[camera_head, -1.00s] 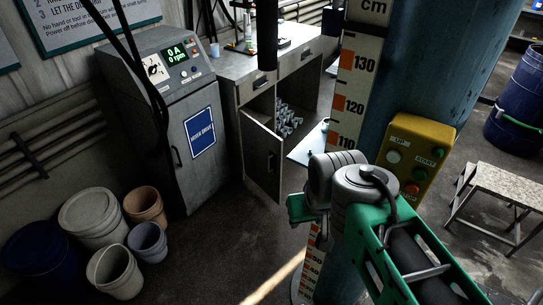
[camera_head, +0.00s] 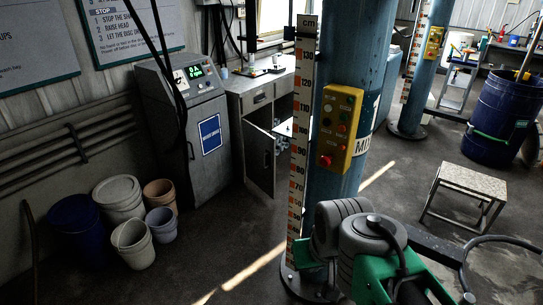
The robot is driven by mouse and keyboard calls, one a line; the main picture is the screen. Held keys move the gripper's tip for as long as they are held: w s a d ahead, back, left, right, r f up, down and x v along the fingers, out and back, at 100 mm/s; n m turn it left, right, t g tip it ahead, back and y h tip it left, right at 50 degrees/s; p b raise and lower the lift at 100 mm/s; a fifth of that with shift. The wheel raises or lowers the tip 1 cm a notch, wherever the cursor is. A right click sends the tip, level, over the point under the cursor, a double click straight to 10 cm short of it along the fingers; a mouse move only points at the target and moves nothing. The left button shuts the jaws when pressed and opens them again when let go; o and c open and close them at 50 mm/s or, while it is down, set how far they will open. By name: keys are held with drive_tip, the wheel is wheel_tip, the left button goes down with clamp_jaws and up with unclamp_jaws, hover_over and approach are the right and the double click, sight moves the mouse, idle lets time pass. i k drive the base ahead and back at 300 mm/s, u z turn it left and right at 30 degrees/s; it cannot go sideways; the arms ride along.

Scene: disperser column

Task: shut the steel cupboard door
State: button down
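The steel cupboard door (camera_head: 260,158) is the grey panel under the worktop, left of the blue column. It stands ajar, swung out to the left side of its opening, with a dark handle on its face. The cupboard (camera_head: 257,99) has drawers above the opening, and its inside is mostly hidden behind the scale and column. My arm shows at the bottom right, in front of the column's base and well apart from the door. My gripper's fingers cannot be made out.
The blue column (camera_head: 343,105) with a height scale (camera_head: 300,130) and yellow button box (camera_head: 337,127) stands between my arm and the cupboard. Several buckets (camera_head: 120,192) stand at the left. A step stool (camera_head: 470,185) and blue drum (camera_head: 497,118) are at the right. Open floor lies before the door.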

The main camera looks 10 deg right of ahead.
sight(259, 146)
drive_tip(key=u, duration=0.4)
drive_tip(key=i, duration=4.4)
drive_tip(key=u, duration=0.2)
